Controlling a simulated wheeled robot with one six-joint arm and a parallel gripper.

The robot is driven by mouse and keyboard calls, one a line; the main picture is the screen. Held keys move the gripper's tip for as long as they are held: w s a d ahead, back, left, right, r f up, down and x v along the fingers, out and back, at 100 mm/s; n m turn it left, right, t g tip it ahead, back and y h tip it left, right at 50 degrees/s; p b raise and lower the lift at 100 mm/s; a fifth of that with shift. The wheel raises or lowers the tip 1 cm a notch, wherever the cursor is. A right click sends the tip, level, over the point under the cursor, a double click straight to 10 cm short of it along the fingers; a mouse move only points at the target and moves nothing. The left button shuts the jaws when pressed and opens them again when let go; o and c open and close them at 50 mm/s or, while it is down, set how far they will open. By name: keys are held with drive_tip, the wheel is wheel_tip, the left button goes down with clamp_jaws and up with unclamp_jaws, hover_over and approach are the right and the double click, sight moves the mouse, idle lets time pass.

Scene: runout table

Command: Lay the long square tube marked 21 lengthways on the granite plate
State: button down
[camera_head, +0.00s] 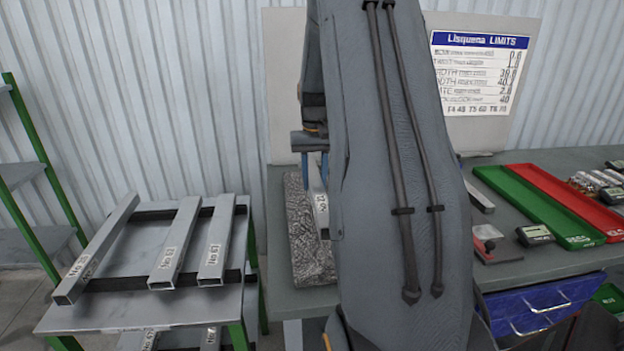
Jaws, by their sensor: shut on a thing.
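The granite plate (302,245) is a mottled grey slab on the bench, its right part hidden behind my arm. My gripper (317,178), with blue fingers, is over the plate's far part. It is shut on a grey square tube (319,196) that runs roughly lengthways along the plate. A white label on the tube is only partly readable. My arm hides much of the tube, and I cannot tell whether it touches the plate or hangs just above it.
Three square tubes (176,240) lie on dark bars on the left rack table (140,305). Green (530,205) and red (570,195) trays, a gauge (535,235) and small parts stand on the bench at right. Blue drawers (545,305) are below. A limits board (480,75) stands behind.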

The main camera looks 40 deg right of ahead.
drive_tip(key=shift+s, duration=0.1)
drive_tip(key=shift+f, duration=0.25)
drive_tip(key=shift+f+b, duration=0.9)
drive_tip(key=shift+f, duration=1.9)
drive_tip(key=shift+f, duration=0.4)
drive_tip(key=c, duration=1.2)
unclamp_jaws()
drive_tip(key=shift+a, duration=0.1)
drive_tip(key=shift+r+b, duration=1.3)
drive_tip(key=shift+r, duration=2.65)
